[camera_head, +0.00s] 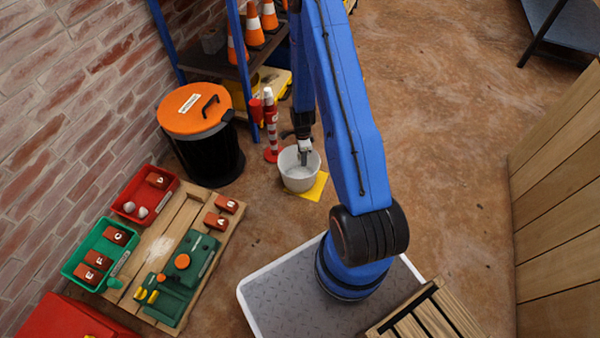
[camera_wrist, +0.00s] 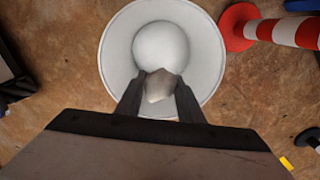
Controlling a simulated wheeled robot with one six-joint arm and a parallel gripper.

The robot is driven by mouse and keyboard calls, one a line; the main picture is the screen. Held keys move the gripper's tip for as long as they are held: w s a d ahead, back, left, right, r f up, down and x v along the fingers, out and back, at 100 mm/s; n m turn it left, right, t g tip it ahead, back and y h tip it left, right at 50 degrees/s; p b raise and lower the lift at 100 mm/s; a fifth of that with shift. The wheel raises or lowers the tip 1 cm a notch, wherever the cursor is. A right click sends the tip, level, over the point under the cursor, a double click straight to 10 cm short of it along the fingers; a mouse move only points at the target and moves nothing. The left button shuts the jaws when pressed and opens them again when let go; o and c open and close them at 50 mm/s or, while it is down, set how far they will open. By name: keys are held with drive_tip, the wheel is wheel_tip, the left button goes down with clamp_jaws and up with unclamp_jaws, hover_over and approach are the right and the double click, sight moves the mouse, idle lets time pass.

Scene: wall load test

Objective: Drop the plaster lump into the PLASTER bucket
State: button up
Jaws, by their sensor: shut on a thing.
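My gripper (camera_head: 304,151) is over the white bucket (camera_head: 298,178), pointing down at its opening. In the wrist view, my gripper (camera_wrist: 160,92) is shut on a pale grey, angular plaster lump (camera_wrist: 159,86). The lump shows in front of the open white bucket (camera_wrist: 112,50), whose rim surrounds it on most sides. A smooth white rounded shape (camera_wrist: 160,46) shows inside the bucket beyond the lump. No label on the bucket can be read. The lump is not clear in the head view.
A red-and-white post (camera_head: 270,125) stands just behind the bucket to the left. A black bin with an orange lid (camera_head: 195,108) stands further left. A low wooden bench (camera_head: 225,235) holds red and green trays and bricks.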

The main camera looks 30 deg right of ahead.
drive_tip(key=shift+f, duration=0.4)
drive_tip(key=o, duration=1.2)
drive_tip(key=shift+r, duration=0.1)
wheel_tip(320, 180, up, 17)
drive_tip(key=shift+r, duration=0.1)
